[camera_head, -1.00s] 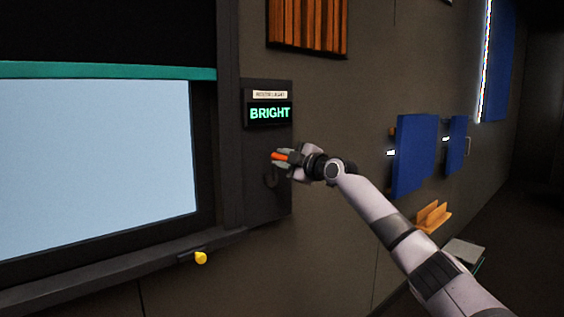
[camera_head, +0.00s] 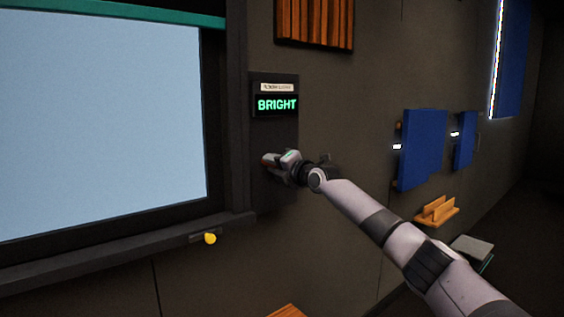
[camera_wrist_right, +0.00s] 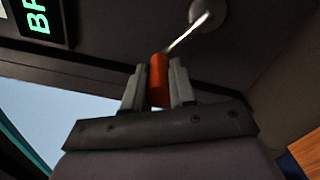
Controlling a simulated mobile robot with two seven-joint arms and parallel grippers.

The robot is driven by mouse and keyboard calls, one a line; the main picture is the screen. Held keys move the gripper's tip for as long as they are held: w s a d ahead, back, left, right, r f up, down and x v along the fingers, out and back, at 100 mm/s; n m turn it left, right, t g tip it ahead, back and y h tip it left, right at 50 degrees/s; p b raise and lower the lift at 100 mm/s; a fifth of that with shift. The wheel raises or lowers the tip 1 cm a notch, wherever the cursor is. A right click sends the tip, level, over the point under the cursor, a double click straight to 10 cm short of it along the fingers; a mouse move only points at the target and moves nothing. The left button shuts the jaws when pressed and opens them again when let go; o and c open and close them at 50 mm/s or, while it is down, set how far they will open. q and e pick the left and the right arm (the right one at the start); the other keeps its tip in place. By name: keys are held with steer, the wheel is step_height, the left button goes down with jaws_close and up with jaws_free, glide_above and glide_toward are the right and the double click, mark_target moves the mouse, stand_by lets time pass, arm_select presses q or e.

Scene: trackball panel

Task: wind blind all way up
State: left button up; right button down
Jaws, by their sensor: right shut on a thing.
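The blind's teal bottom bar (camera_head: 120,12) crosses the top of the bright window pane (camera_head: 100,120), and only a thin dark strip of blind shows above it. My right gripper (camera_head: 270,160) is at the dark panel (camera_head: 275,190) to the right of the window. In the right wrist view it is shut on the orange crank grip (camera_wrist_right: 158,80), with one finger on each side. A pale crank rod (camera_wrist_right: 188,34) runs from the grip to a round hub (camera_wrist_right: 207,14). My left gripper is out of view.
A lit "BRIGHT" display (camera_head: 277,104) sits above the gripper on the panel. Blue panels (camera_head: 422,150) and a small wooden rack (camera_head: 437,211) are on the wall to the right.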

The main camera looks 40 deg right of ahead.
steer(key=shift+a+f+n, duration=0.25)
steer(key=shift+f+n, duration=0.3)
steer(key=shift+n, duration=0.25)
steer(key=shift+a+f+n, duration=0.2)
steer(key=shift+f+n, duration=0.45)
steer(key=shift+n, duration=0.45)
steer(key=c, duration=0.9)
jaws_free()
